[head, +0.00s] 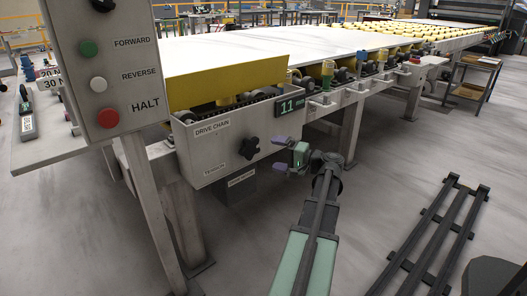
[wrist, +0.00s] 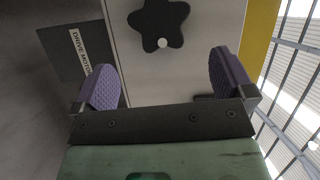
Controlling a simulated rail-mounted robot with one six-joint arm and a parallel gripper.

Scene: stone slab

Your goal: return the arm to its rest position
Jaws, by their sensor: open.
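My gripper (head: 279,154) is open and empty, with its two purple-padded fingers apart. In the head view it is just right of the drive chain box (head: 212,158), fingers pointing left toward the box. A black star-shaped knob (head: 249,148) on the box face is a short way left of the fingertips. In the wrist view the knob (wrist: 160,22) shows beyond the gap between the fingers (wrist: 163,80), with no contact visible. My arm reaches up from the bottom of the head view. No rest position is marked in view.
A control panel (head: 105,60) with FORWARD, REVERSE and HALT buttons stands at left. The roller conveyor (head: 345,90) carries a pale slab (head: 240,52) behind the box. A display (head: 290,106) reads 11. Dark rails (head: 435,235) lie at right. Open floor (head: 385,165) lies between.

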